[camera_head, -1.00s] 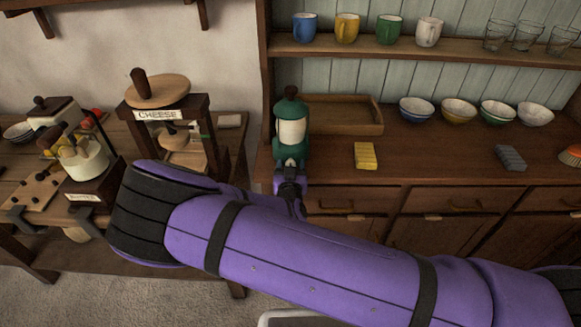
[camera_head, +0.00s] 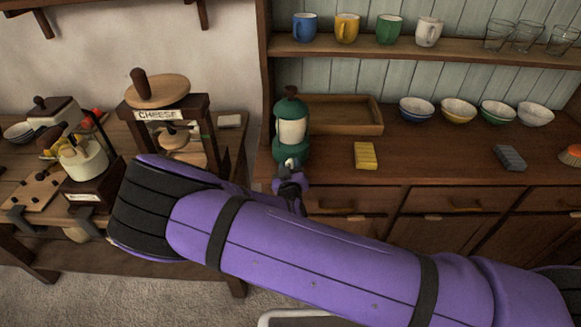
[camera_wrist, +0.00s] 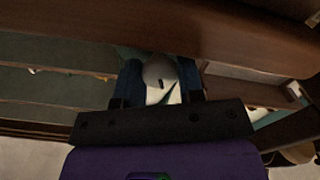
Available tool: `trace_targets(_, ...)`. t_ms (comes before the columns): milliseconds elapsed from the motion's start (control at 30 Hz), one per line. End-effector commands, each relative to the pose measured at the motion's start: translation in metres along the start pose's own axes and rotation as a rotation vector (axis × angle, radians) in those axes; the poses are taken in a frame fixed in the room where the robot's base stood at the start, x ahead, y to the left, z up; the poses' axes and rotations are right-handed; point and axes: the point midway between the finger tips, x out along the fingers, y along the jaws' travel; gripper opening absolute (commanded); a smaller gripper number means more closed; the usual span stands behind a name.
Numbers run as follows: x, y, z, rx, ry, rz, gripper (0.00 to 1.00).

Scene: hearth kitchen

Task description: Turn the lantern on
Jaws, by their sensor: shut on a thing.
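The lantern (camera_head: 292,131) stands upright on the dresser counter, with a green body and cap and a pale glass. I cannot tell whether it is lit. My gripper (camera_head: 291,166) is at the front of its base, shut on a small grey round knob. In the wrist view the knob (camera_wrist: 158,74), with a dark slot in its face, sits between the two dark blue fingers of my gripper (camera_wrist: 159,86). Most of the lantern is hidden in that view.
A wooden tray (camera_head: 348,127) stands right behind the lantern. A yellow block (camera_head: 365,156) lies on the counter to the right, with several bowls (camera_head: 417,110) farther along. The cheese press (camera_head: 165,115) stands on the left table near my arm. Mugs (camera_head: 347,28) line the shelf above.

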Motion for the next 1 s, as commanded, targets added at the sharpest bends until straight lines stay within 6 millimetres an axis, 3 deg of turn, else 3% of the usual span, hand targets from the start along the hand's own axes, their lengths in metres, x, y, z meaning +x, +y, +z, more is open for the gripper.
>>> trace_targets(300, 0.0, 0.0, 0.0, -0.01, 0.0, 0.0, 0.12)
trace_targets(333, 0.0, 0.0, 0.0, -0.01, 0.0, 0.0, 0.38)
trace_targets(433, 0.0, 0.0, 0.0, -0.01, 0.0, -0.001, 0.61)
trace_targets(767, -0.003, -0.001, 0.0, -0.009, 0.0, -0.001, 0.61)
trace_targets(1000, -0.034, -0.001, 0.0, -0.01, -0.001, -0.003, 0.61)
